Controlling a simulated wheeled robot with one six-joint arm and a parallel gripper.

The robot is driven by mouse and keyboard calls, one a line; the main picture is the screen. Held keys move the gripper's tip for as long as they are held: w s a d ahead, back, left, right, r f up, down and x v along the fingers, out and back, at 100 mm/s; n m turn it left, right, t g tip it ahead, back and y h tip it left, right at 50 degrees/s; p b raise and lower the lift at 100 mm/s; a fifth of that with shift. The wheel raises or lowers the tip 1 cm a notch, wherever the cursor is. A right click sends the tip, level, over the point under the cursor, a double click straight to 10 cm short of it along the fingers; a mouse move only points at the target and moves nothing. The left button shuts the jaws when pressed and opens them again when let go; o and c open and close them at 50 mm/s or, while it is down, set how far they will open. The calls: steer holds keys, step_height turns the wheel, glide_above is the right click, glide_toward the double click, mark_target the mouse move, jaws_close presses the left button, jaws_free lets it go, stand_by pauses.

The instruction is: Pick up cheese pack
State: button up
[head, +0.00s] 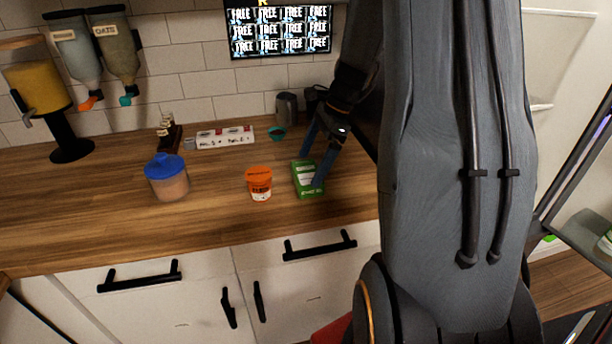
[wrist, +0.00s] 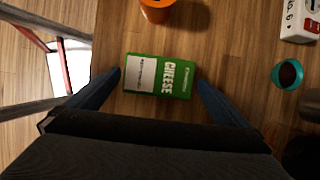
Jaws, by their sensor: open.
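The cheese pack (wrist: 158,76) is a green box with a white panel and the word CHEESE, lying on the wooden counter. It also shows in the head view (head: 306,184), partly covered by a blue finger. My gripper (wrist: 160,80) is open, with one blue finger to the left of the pack and one to the right. In the head view my gripper (head: 312,170) reaches down over the pack from behind and right. Both fingers appear apart from the pack in the wrist view; I cannot tell their exact height above the counter.
An orange tub (head: 259,184) stands just left of the pack. A blue-lidded jar (head: 167,178) stands further left. A white box (head: 225,137) and a teal cup (head: 277,133) are behind. The counter's front edge is close; bare counter (head: 90,210) lies at left.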

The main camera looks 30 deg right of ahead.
mark_target(308, 171)
steer(key=shift+p+x, duration=0.6)
steer(key=shift+x, duration=1.45)
steer(key=c, duration=0.9)
